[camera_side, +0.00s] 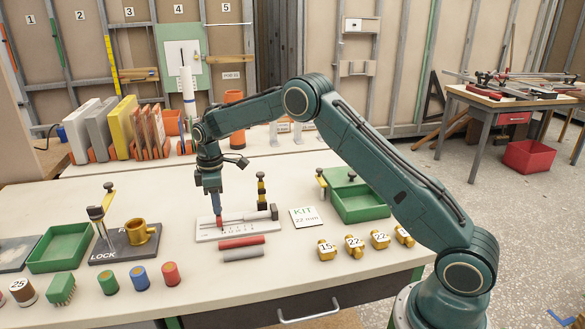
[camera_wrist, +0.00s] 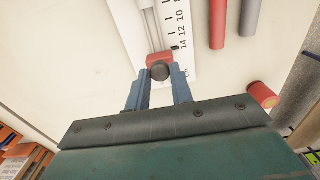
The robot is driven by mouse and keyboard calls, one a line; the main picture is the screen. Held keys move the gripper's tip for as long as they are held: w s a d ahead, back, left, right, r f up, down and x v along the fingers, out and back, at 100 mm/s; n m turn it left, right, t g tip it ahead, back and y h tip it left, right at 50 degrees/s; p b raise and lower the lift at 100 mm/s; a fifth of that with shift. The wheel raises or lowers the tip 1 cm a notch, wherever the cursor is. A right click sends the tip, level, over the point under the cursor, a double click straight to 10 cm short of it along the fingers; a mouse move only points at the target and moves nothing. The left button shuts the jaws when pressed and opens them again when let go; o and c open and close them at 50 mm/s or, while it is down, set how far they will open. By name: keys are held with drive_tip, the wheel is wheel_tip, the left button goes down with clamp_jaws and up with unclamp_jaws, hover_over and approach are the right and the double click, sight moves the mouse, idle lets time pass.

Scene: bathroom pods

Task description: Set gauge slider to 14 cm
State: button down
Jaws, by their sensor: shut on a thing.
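The gauge is a white plate (camera_side: 206,236) with a printed centimetre scale (camera_wrist: 182,28) and a grey rail, lying on the bench. Its red slider (camera_wrist: 160,59) with a dark round knob (camera_wrist: 161,71) sits at the end of the scale near the 14 figure. Whether its edge is exactly on the 14 mark cannot be told. My gripper (camera_wrist: 161,85) is shut on the slider, with its blue fingers on either side of the knob. In the side view my gripper (camera_side: 217,211) points straight down over the gauge's left part and mostly hides the slider.
A red bar (camera_side: 242,242) and a grey bar (camera_side: 243,254) lie in front of the gauge. A KIT card (camera_side: 306,217) and brass fittings (camera_side: 354,245) are to the right. A green tray (camera_side: 360,205) stands behind them. A LOCK block (camera_side: 122,248) stands at left.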

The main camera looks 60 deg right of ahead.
drive_tip(key=c, duration=1.2)
unclamp_jaws()
drive_tip(key=shift+w+a, duration=0.15)
drive_tip(key=shift+r, duration=0.2)
wheel_tip(320, 180, up, 14)
drive_tip(key=shift+f, duration=0.25)
drive_tip(key=shift+r, duration=0.1)
